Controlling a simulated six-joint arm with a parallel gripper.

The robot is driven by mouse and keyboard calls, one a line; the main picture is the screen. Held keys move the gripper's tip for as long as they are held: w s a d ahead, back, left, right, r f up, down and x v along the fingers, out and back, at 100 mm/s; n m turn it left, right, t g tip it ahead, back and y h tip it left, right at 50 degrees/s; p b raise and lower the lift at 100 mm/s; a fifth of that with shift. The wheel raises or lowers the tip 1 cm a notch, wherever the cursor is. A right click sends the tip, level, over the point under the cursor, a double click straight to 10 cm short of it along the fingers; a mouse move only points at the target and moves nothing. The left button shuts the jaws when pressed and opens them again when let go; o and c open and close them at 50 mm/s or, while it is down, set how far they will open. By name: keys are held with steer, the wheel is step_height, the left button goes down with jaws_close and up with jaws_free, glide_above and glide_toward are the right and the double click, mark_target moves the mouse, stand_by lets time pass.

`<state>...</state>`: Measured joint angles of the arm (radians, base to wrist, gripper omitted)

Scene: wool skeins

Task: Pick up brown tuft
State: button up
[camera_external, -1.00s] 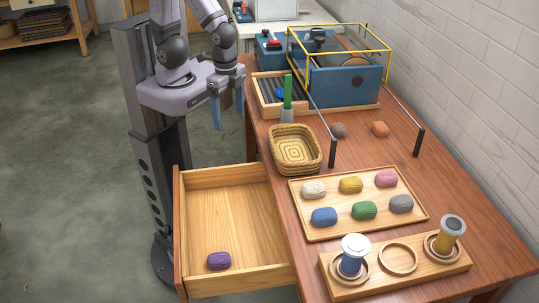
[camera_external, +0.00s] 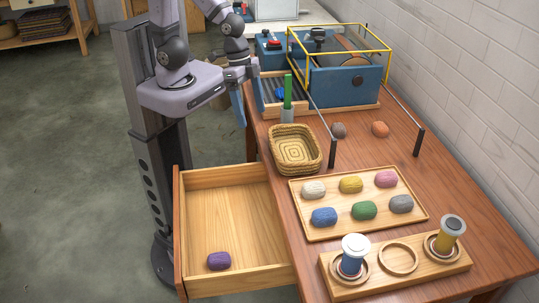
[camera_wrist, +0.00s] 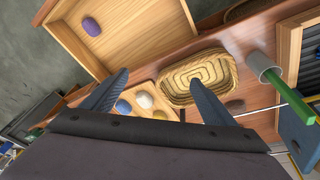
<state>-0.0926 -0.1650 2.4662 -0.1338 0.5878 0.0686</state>
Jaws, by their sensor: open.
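The brown tuft (camera_external: 339,130) lies on the wooden table behind the woven basket, near a black rod post, left of an orange tuft (camera_external: 380,129). In the wrist view a small dark brown shape (camera_wrist: 235,104) beside the basket may be the brown tuft; it is partly hidden by my right finger. My gripper (camera_external: 245,100) hangs at the table's left edge, left of the brown tuft and well apart from it. In the wrist view my gripper's two blue fingers (camera_wrist: 158,88) are spread wide with nothing between them.
The woven basket (camera_external: 272,150) stands between my gripper and the tray (camera_external: 332,233) of several coloured tufts. A green-handled tool stands in a grey cup (camera_external: 287,116). A thin rod on black posts (camera_external: 333,153) runs by the tuft. An open drawer (camera_external: 235,215) holds a purple tuft (camera_external: 219,261).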

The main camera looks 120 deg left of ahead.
steer(key=w+a+n+t+y+b, duration=0.1)
steer(key=w+a+n+t+y, duration=0.3)
steer(key=w+a, duration=0.7)
steer(key=a+r+n+t+y, duration=0.1)
steer(key=a+n+y, duration=0.35)
steer(key=a, duration=1.05)
glide_toward(335, 126)
steer(key=shift+w+a+f+m+t+y+b, duration=0.35)
steer(key=shift+w+a+m, duration=0.15)
steer(key=shift+w, duration=0.15)
steer(key=shift+f, duration=0.7)
steer(key=shift+w+a, duration=0.1)
steer(key=shift+a, duration=0.05)
steer(key=shift+p+x, duration=0.7)
steer(key=shift+x, duration=2.85)
steer(key=c, duration=1.1)
